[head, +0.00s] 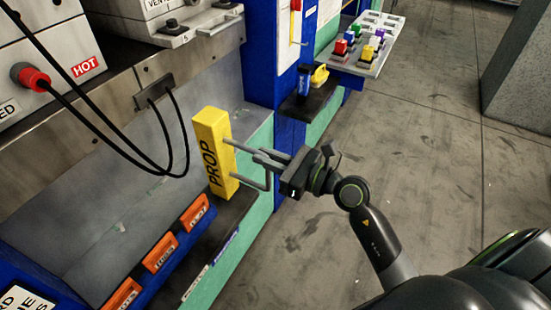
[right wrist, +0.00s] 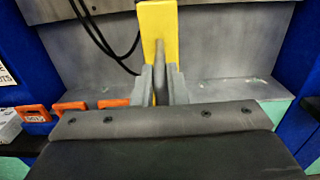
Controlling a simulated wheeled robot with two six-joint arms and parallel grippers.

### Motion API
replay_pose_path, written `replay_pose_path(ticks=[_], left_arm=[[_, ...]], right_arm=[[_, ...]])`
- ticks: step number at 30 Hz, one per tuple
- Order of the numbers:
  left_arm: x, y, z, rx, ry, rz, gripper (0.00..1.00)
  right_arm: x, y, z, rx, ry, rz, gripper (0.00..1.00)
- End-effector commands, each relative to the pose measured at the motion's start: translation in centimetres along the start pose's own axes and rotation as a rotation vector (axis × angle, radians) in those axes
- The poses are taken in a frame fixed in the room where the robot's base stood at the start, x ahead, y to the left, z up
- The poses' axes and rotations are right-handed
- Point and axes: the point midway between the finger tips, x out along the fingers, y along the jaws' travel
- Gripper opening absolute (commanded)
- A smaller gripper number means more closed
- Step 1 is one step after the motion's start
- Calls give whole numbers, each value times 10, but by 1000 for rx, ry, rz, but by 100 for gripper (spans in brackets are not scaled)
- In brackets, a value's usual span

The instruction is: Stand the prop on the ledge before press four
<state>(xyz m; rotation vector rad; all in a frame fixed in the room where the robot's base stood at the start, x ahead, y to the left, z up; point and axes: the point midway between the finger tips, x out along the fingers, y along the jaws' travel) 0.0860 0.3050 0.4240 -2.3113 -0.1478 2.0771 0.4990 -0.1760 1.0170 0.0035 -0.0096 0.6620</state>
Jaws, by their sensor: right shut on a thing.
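The prop (head: 210,150) is a yellow block with black lettering, near upright and a little tilted in the head view. My right gripper (head: 248,166) is shut on its side; a grey bar shows between the fingers in the right wrist view (right wrist: 160,88), where the prop (right wrist: 155,16) rises beyond them. The prop is in front of a grey press panel, over or at a dark ledge (head: 225,222); I cannot tell whether its foot touches. My left gripper is out of view.
Several orange labelled blocks (head: 160,252) line the ledge at lower left. Black cables (head: 120,132) hang left of the prop. A blue item (head: 303,80) and a yellow item (head: 320,75) sit on another ledge beyond a blue post. A button panel (head: 367,45) juts out farther back. The floor at right is clear.

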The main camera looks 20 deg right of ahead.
Motion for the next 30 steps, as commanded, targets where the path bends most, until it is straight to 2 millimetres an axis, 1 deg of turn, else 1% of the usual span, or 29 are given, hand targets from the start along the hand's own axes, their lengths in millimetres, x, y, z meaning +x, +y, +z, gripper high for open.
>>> replay_pose_path(ticks=[3,19,24,30], left_arm=[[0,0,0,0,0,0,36],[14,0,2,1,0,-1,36],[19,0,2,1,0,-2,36],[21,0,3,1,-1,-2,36]], right_arm=[[9,1,1,0,-7,1,0],[37,1,-18,0,-7,1,0],[37,0,-25,-2,-6,1,0],[37,0,-28,-2,-6,0,0]])
